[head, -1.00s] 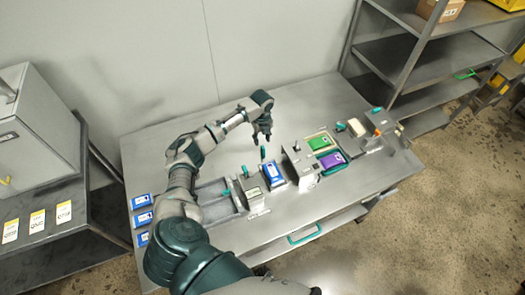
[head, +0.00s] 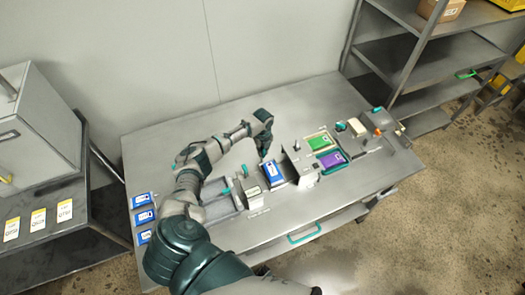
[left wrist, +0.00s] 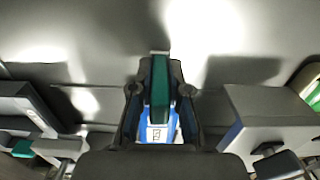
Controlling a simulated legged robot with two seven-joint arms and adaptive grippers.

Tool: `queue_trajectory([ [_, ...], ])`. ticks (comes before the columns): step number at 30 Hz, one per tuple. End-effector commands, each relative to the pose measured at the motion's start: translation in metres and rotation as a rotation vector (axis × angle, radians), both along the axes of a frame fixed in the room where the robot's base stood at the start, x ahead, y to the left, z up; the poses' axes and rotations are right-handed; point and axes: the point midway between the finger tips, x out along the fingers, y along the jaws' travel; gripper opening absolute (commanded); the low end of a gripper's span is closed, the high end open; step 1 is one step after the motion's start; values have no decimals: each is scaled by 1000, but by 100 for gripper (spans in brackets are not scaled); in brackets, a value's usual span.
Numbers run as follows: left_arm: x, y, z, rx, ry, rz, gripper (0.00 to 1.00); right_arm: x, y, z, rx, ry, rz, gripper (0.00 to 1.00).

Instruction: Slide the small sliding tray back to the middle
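The small sliding tray is hard to make out. A blue pack (head: 273,173) with a white label lies between two grey blocks on the bench, where the tray appears to be. The pack also shows in the left wrist view (left wrist: 158,134). An upright teal handle (left wrist: 160,85) stands at its far end in the left wrist view. My left gripper (head: 264,155) points down over the handle. In the left wrist view its fingers (left wrist: 160,110) are apart, one on each side of the handle, with a gap visible. My right gripper is not in view.
A grey block (head: 298,165) stands right of the blue pack, with green (head: 318,142) and purple (head: 331,159) packs beyond. A labelled block (head: 252,189) stands on the left. The bench (head: 215,118) behind is clear. Blue cards (head: 144,216) lie at the left edge.

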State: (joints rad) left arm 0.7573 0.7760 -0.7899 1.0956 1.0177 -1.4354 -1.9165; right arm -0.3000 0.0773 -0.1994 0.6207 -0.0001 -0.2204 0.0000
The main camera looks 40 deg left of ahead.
Motion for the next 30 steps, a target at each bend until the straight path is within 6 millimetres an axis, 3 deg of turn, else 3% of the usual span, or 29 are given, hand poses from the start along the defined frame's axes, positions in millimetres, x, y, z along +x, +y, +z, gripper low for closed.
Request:
queue_trajectory([
  [16,3,-3,0,-6,2,-1,0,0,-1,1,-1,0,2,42],
  [17,3,-3,0,-6,2,-1,19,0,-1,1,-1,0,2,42],
  [20,3,-3,0,-5,1,-1,42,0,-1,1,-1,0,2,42],
  [30,4,-1,2,-4,0,0,42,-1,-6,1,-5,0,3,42],
])
